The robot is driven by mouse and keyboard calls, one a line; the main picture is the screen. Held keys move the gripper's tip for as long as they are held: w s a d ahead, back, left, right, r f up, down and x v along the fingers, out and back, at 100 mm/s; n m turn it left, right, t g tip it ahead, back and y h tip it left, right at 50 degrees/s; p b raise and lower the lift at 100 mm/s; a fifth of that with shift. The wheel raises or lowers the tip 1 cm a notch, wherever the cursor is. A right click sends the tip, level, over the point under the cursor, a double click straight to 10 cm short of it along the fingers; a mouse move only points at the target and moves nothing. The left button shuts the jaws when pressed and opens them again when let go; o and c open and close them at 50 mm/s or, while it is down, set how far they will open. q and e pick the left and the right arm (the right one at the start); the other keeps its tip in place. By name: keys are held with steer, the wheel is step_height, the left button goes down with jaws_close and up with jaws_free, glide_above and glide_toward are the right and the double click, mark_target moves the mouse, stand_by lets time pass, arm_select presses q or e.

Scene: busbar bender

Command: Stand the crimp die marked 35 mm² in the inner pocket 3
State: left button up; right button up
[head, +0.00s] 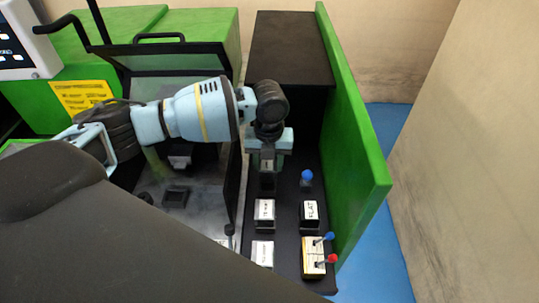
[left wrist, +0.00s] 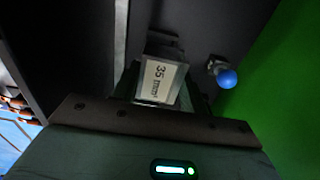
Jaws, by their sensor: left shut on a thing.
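The crimp die marked 35 mm² (left wrist: 160,82) shows its white label in the left wrist view, between the fingers of my left gripper (left wrist: 160,92). In the head view my left gripper (head: 267,152) is shut on this die and points down over the back part of the black die shelf. The die is mostly hidden there by the gripper. A dark spot (head: 267,183) lies just below it; I cannot tell whether the die's foot is in a pocket or above it. My right gripper is not in view.
Labelled dies stand nearer on the shelf, one marked FLAT (head: 310,212) and another (head: 264,214) to its left. A blue knob (head: 306,175) rises right of the gripper. A tall green panel (head: 355,150) bounds the right side. A lever block (head: 314,257) sits at the front.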

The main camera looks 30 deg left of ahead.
mark_target(269, 163)
arm_select(q)
steer(key=shift+f, duration=0.65)
steer(key=shift+f, duration=1.45)
stand_by(2.4)
steer(key=o, duration=1.2)
steer(key=shift+c, duration=0.2)
steer(key=shift+d+r, duration=0.1)
steer(key=shift+r, duration=3.8)
